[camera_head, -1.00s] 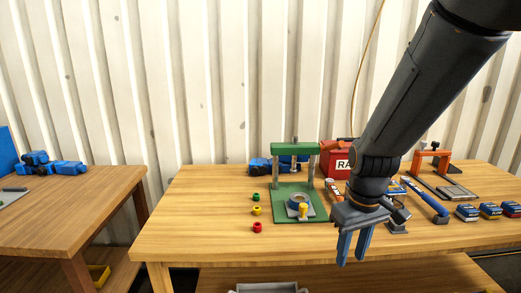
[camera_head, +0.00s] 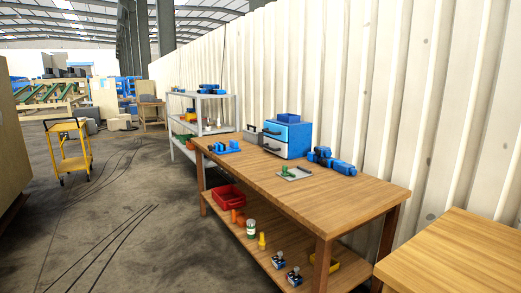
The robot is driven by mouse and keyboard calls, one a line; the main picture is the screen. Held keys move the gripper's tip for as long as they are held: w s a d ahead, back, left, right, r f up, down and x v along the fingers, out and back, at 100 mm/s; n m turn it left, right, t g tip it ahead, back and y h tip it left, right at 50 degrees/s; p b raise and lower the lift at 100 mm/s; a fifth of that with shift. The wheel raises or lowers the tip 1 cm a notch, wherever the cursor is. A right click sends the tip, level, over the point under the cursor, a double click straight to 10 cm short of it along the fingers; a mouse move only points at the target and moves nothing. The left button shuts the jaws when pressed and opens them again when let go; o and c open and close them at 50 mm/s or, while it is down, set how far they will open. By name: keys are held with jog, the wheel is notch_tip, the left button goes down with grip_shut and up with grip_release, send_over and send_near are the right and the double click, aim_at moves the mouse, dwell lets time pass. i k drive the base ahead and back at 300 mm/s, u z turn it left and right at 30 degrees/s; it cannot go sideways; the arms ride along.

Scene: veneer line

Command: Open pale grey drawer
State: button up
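A small blue cabinet (camera_head: 297,137) stands on the back part of the wooden workbench (camera_head: 350,200), against the corrugated wall. Its front faces left and carries two drawer fronts, one above the other, with dark handles. The upper drawer front (camera_head: 275,127) looks blue. The lower drawer front (camera_head: 276,149) looks paler, but its exact colour is hard to tell at this size. Both drawers look closed. My gripper is out of view, and no part of my arm shows.
Blue clamp-like parts (camera_head: 229,147) and a grey tray (camera_head: 294,174) lie near the cabinet; blue parts (camera_head: 332,161) sit right of it. A red bin (camera_head: 229,196) is on the lower shelf. Another table (camera_head: 450,260) stands front right. The floor (camera_head: 120,220) at left is open; a yellow cart (camera_head: 68,150) stands beyond.

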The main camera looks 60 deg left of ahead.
aim_at(282, 145)
jog(key=u, duration=2.25)
jog(key=i, duration=0.8)
jog(key=u, duration=0.5)
jog(key=i, duration=1.7)
jog(key=z, duration=0.8)
jog(key=i, duration=1.45)
jog(key=z, duration=0.95)
